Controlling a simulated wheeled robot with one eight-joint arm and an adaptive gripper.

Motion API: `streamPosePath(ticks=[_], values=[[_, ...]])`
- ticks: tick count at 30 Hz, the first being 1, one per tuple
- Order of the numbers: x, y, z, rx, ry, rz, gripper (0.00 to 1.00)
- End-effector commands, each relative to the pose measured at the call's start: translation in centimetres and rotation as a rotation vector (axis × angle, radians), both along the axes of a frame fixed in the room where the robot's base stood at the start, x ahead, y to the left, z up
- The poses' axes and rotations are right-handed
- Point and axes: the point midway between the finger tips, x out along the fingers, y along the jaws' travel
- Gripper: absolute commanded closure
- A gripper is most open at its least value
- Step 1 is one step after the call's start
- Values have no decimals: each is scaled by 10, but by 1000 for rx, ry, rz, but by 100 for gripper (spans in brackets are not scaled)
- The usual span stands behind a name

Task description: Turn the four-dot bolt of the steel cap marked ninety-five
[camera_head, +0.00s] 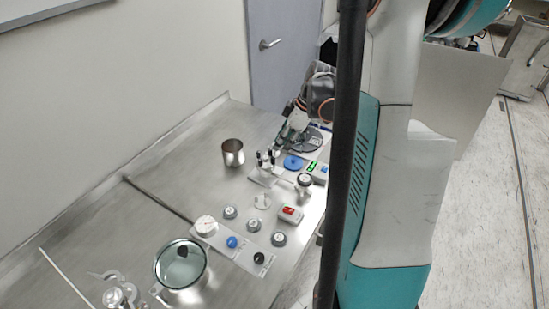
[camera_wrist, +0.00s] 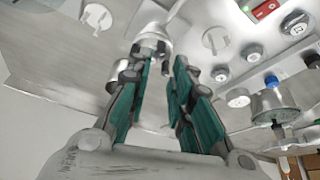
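Several small grey round caps with pale centres stand on the steel table, among them a left one (camera_head: 230,212), a middle one (camera_head: 254,225) and a right one (camera_head: 278,239). Caps also show at the right of the wrist view (camera_wrist: 295,23). Their markings and any bolt dots are too small to read, so I cannot tell which is ninety-five. My gripper (camera_head: 267,156) is low over the table, behind these caps. In the wrist view its teal-padded fingers (camera_wrist: 163,68) are apart, with a shiny steel fitting (camera_wrist: 154,32) beyond their tips. Nothing is clearly held.
A steel cup (camera_head: 233,152) stands left of my gripper. A glass-topped vessel (camera_head: 181,265) stands at front left.

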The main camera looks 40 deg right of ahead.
Motion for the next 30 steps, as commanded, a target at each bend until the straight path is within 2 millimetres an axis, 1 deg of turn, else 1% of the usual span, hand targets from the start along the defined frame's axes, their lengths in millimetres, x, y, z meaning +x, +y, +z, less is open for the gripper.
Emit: streamPosePath(ticks=[1, 6, 12, 16, 24, 25, 26, 27, 30], values=[[3, 3, -12, 0, 0, 1, 80], [12, 10, -40, 0, 0, 1, 80], [19, 16, -60, 0, 0, 0, 80], [21, 17, -64, 0, 0, 0, 80], [21, 17, -65, 0, 0, -1, 80], [21, 17, -65, 0, 0, 0, 84], [21, 17, -65, 0, 0, 0, 91], [21, 17, -65, 0, 0, -1, 100], [21, 17, -65, 0, 0, -1, 100]])
